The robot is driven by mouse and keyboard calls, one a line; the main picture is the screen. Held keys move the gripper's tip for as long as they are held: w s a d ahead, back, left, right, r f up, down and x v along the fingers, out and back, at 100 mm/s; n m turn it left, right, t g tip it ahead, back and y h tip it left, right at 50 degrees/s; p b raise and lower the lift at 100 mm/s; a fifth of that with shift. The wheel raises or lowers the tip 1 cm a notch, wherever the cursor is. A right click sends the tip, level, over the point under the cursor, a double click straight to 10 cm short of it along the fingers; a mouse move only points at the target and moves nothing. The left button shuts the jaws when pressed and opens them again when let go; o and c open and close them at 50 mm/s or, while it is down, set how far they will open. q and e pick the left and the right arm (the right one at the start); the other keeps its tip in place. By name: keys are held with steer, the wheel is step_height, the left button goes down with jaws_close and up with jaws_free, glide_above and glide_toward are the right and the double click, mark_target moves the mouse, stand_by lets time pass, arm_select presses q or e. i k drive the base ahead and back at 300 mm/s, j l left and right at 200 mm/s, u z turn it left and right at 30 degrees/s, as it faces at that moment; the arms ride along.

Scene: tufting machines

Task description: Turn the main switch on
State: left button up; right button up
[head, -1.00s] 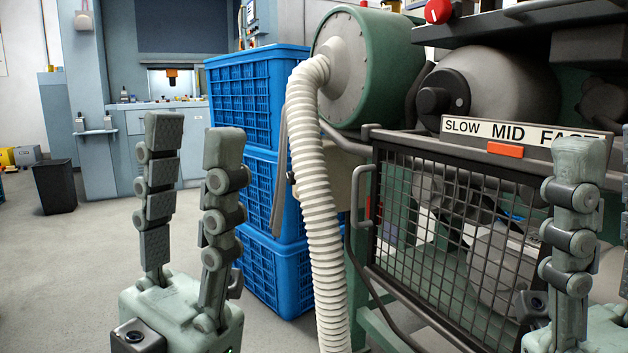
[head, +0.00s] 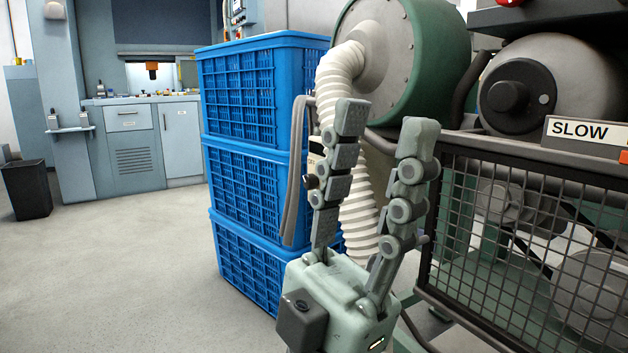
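My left gripper (head: 385,128) points up with its two fingers apart and nothing between them. It stands in front of the white ribbed hose (head: 361,200) in this view. Just left of its fingers, a small pale box with a dark knob (head: 311,182) shows beside the blue crates, partly hidden by the gripper. A red knob (head: 510,2) shows at the top edge above the machine, mostly cut off. I cannot tell which of these is the main switch, or its setting. My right gripper is out of view.
Stacked blue crates (head: 258,100) stand left of the hose. The green drum (head: 425,60), the motor (head: 555,85) and the mesh guard (head: 530,225) fill the right. A dark bin (head: 27,190) stands far left. The floor at left (head: 120,270) is clear.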

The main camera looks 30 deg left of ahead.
mark_target(310, 182)
steer(key=j+z, duration=0.2)
steer(key=j, duration=1.5)
